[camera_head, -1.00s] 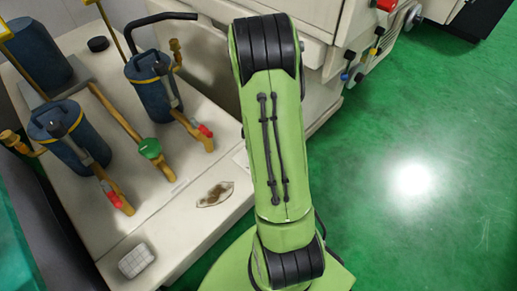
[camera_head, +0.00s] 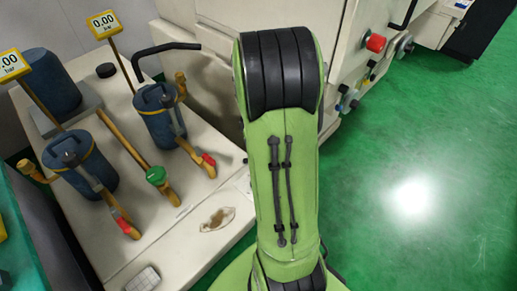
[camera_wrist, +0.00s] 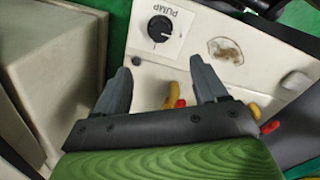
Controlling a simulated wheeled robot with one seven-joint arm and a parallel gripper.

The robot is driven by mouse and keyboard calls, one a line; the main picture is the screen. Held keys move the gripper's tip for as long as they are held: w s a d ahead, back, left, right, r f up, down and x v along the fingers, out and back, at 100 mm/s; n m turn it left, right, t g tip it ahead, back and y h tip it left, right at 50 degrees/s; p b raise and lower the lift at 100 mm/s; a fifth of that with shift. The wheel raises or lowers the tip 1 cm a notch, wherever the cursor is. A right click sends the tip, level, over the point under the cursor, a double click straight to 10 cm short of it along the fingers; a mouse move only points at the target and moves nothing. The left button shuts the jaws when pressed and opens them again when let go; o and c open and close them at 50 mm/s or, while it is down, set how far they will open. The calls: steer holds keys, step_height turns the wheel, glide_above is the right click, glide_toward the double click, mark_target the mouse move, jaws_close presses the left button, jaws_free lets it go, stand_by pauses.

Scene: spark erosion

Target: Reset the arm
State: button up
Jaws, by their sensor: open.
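My green arm (camera_head: 282,170) with black joint bands stands upright through the middle of the head view. My gripper does not show in that view. In the wrist view my gripper (camera_wrist: 164,85) has two dark grey fingers spread apart, with nothing between them. Beyond the fingers is a pale panel with a black knob (camera_wrist: 160,29) marked PUMP. Whether the fingers touch the panel cannot be told, but they look clear of it.
A pale machine with a red button (camera_head: 375,42) stands behind. Green floor (camera_head: 430,150) at right is clear.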

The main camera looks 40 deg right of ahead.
stand_by(0.4)
steer(key=a+r+m+t+p, duration=0.1)
steer(key=a+r+t+p, duration=0.15)
steer(key=a+r, duration=0.55)
steer(key=s+a+r+m+t+p, duration=0.3)
steer(key=s+a+r+m+p, duration=0.1)
steer(key=s+a+r, duration=0.7)
step_height(320, 180, up, 3)
steer(key=shift+a+m+p, duration=0.4)
steer(key=shift+a+p, duration=0.1)
steer(key=shift+p, duration=0.25)
